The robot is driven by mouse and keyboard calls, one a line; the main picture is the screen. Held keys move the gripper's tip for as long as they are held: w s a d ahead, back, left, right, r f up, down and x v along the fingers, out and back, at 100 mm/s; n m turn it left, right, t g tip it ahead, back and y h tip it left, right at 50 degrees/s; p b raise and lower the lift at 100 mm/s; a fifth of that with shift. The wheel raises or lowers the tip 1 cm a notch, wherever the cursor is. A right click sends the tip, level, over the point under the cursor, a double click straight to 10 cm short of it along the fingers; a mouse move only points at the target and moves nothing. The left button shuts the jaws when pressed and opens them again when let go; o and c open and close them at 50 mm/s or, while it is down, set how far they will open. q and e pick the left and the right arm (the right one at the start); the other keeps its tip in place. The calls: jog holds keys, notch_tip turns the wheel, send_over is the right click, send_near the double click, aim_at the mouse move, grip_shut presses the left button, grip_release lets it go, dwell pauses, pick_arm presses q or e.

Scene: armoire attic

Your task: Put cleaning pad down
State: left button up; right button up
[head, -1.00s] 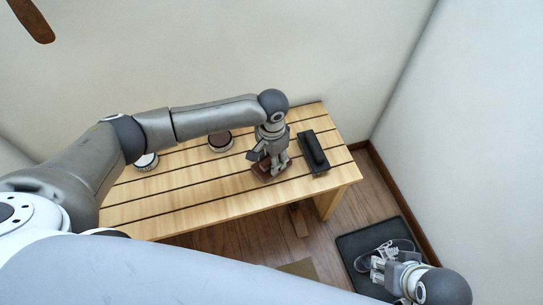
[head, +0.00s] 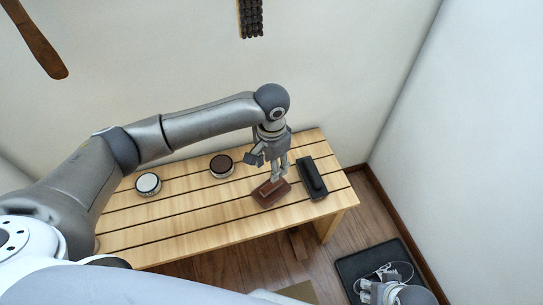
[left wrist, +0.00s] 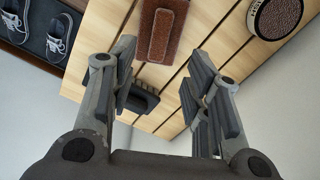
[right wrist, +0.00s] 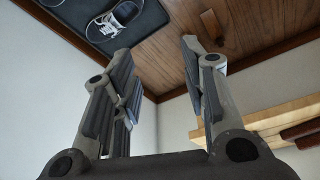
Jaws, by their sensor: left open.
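The cleaning pad (head: 271,194) is a reddish-brown block with a raised grip strip, lying flat on the slatted wooden bench (head: 190,229). It also shows at the top of the left wrist view (left wrist: 153,45). My left gripper (head: 272,172) is open and empty just above the pad, with its fingers pointing down. In the left wrist view the pad lies beyond the spread fingertips, clear of them. My right gripper (right wrist: 158,52) is open and empty, low at the right of the bench near the floor mat; it is partly cut off in the head view.
A black brush (head: 312,178) lies right of the pad. A brown-topped round tin (head: 221,166) and a white-topped tin (head: 148,184) stand to the left. A dark mat (head: 350,266) with shoes is on the floor at right. Walls close in behind and at right.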

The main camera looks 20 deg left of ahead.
pick_arm(q)
jog(key=shift+r, duration=0.85)
pick_arm(e)
jog(key=shift+f, duration=0.95)
jog(key=shift+r, duration=0.1)
